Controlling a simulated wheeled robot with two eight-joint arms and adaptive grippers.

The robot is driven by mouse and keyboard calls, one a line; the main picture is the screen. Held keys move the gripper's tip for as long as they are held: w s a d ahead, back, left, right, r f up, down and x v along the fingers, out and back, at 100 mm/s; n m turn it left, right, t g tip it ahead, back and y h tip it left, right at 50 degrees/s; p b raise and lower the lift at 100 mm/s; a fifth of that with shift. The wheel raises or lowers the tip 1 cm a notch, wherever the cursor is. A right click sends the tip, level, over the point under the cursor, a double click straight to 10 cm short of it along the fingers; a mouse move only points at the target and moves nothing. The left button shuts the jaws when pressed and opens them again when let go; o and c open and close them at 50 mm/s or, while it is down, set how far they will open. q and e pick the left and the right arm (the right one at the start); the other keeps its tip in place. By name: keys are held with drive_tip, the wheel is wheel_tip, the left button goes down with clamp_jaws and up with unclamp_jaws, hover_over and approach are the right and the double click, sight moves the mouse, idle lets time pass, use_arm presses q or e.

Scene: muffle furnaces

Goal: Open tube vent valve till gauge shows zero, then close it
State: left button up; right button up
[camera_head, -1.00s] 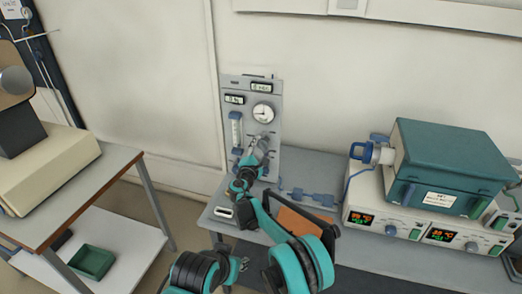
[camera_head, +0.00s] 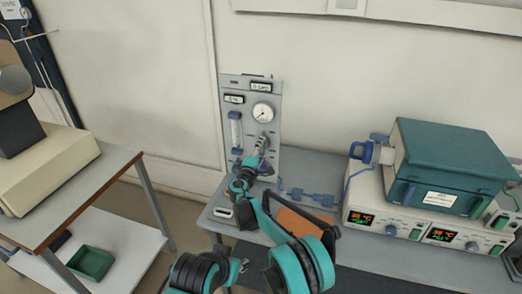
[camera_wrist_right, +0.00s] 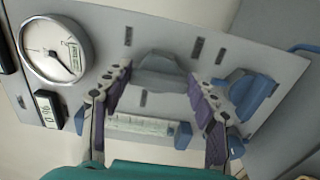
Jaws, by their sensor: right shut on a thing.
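The grey gas panel (camera_head: 268,147) stands upright against the wall at the back of the bench. Its round gauge (camera_head: 262,112) has a thin needle pointing to the lower left; the gauge also shows in the right wrist view (camera_wrist_right: 56,50), its numbers too small to read. My right gripper (camera_head: 258,150) is at the panel below the gauge. In the right wrist view its fingers (camera_wrist_right: 157,78) are on either side of a grey valve knob (camera_wrist_right: 160,72), shut on it. What seems to be my left gripper (camera_head: 243,266) shows small at the bottom; its jaws are unclear.
A flowmeter tube (camera_head: 236,128) with a blue knob is on the panel's left. A blue valve (camera_wrist_right: 250,93) is beside my fingers. Blue fittings (camera_head: 312,198) lie on the bench, right of my arm. A teal tube furnace (camera_head: 450,160) stands further right.

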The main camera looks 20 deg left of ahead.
idle(0.3)
drive_tip(key=o, duration=1.2)
drive_tip(key=shift+c, duration=0.2)
drive_tip(key=s, duration=0.7)
drive_tip(key=shift+s, duration=0.25)
drive_tip(key=shift+a, duration=0.15)
